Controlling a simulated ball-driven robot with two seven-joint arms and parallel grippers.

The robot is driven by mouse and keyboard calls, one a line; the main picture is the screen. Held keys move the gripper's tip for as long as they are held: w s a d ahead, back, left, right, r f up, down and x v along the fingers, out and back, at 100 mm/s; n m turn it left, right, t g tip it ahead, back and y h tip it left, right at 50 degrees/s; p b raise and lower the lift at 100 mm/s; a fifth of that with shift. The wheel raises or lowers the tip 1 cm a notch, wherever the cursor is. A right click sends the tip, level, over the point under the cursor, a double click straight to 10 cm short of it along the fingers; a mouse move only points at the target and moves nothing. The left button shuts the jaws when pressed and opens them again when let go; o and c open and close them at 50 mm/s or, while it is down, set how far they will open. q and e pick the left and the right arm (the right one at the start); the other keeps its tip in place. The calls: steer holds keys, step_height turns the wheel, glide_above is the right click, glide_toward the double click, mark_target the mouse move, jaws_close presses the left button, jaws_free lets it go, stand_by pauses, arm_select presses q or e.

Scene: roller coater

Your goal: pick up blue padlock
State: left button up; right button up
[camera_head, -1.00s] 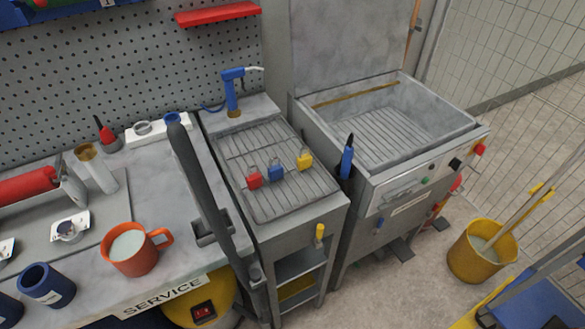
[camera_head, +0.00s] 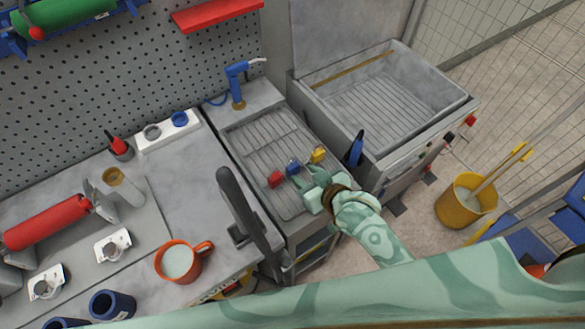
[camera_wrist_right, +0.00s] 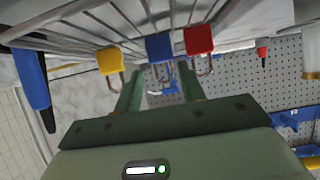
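The blue padlock (camera_head: 292,167) lies on the wire rack of the grey drain unit, between a red padlock (camera_head: 275,180) and a yellow padlock (camera_head: 318,155). My right gripper (camera_head: 308,179) is low over the rack, just on the near side of the padlocks. In the right wrist view, the two green fingers (camera_wrist_right: 160,88) are apart with nothing held between them. The blue padlock's body (camera_wrist_right: 160,47) and shackle show in line with the gap. The yellow padlock (camera_wrist_right: 110,61) and red padlock (camera_wrist_right: 198,41) are on either side. My left gripper is not in view.
A blue spray handle (camera_head: 237,82) stands behind the rack. A dark upright post (camera_head: 240,205) rises left of it. A blue-handled tool (camera_head: 355,148) hangs between rack and open basin (camera_head: 390,105). An orange mug (camera_head: 178,262) stands on the left bench.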

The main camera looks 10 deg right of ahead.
mark_target(295, 169)
steer(key=x, duration=0.2)
steer(key=shift+w+a+f, duration=0.1)
steer(key=shift+w+f, duration=0.1)
steer(key=b+x, duration=0.1)
steer(key=x, duration=0.3)
steer(key=shift+s+f+b, duration=0.1)
steer(key=shift+b, duration=0.2)
steer(key=shift+w+a+f, duration=0.15)
steer(key=shift+w, duration=0.2)
steer(key=shift+s, duration=0.1)
steer(key=shift+c, duration=0.7)
steer(key=c, duration=0.5)
